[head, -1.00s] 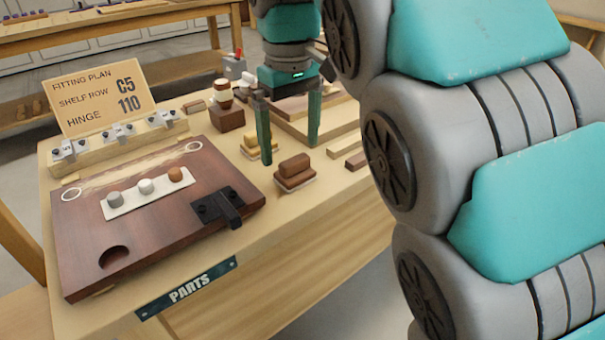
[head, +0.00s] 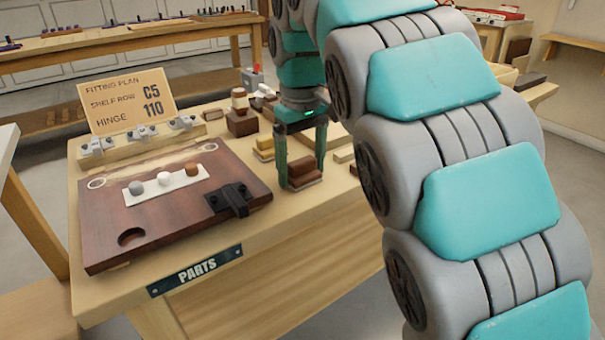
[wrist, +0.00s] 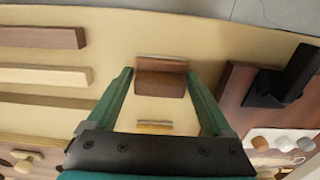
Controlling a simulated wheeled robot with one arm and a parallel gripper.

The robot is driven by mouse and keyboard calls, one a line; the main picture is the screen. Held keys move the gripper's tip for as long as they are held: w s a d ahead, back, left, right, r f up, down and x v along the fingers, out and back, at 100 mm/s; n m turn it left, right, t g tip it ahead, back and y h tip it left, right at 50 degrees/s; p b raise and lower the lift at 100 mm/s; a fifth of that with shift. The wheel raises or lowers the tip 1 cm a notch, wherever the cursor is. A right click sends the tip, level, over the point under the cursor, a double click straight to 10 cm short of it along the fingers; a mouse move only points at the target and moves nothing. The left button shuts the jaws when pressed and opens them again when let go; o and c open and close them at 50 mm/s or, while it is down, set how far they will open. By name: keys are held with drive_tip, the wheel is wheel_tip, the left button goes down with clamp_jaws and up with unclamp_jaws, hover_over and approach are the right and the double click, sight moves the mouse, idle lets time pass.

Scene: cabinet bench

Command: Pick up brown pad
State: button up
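The brown pad (head: 301,170) is a small brown block on a thin pale base, on the bench to the right of the dark wooden board. My gripper (head: 302,177) is over it, pointing down, with one finger at each side of the pad. In the wrist view the brown pad (wrist: 161,78) lies between the fingertips of my gripper (wrist: 160,76), with a narrow gap showing at each side. The fingers are apart and hold nothing. Whether the fingertips are down at the pad's full height is hard to tell.
A yellow pad (head: 263,146) sits just behind the brown one. The dark board (head: 150,215) carries a black hinge (head: 228,200) close on the left. Wooden strips (wrist: 45,76) lie to the other side.

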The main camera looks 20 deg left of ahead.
drive_tip(key=c, duration=0.9)
drive_tip(key=shift+r, duration=0.15)
drive_tip(key=shift+c, duration=0.2)
